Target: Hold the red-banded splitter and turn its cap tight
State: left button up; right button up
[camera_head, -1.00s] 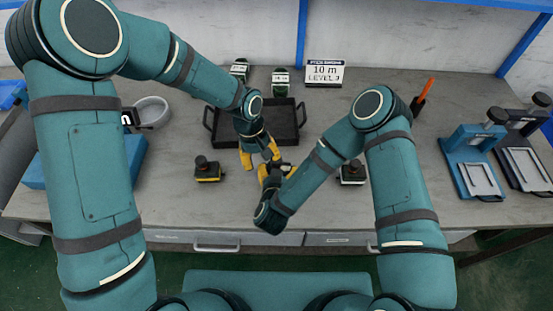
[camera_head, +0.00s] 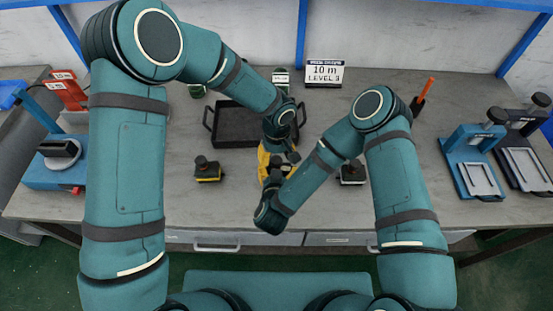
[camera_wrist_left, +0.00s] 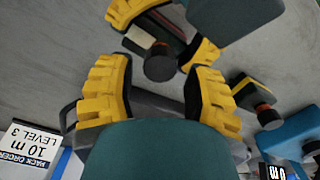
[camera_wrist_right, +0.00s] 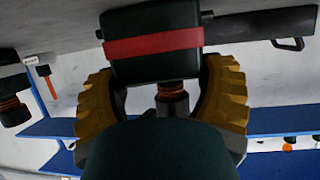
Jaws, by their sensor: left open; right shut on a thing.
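The red-banded splitter (camera_wrist_right: 153,43), a dark block with a red band, fills the top middle of the right wrist view. Below its band show an orange ring and a black cap (camera_wrist_right: 172,102). My right gripper (camera_wrist_right: 162,72) is shut on the splitter, one yellow finger on each side. In the left wrist view the round black cap (camera_wrist_left: 160,65) shows between the yellow fingers of my open left gripper (camera_wrist_left: 155,78), apart from both. In the head view my left gripper (camera_head: 268,160) is close above my right gripper (camera_head: 277,171), and the splitter is mostly hidden.
A yellow-banded splitter (camera_head: 207,170) stands left of my grippers and a white-banded one (camera_head: 352,172) right. A black tray (camera_head: 230,142) lies behind, near the "10 m LEVEL 3" sign (camera_head: 324,73).

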pick_arm(q)
jog(key=shift+f, duration=1.1)
grip_shut()
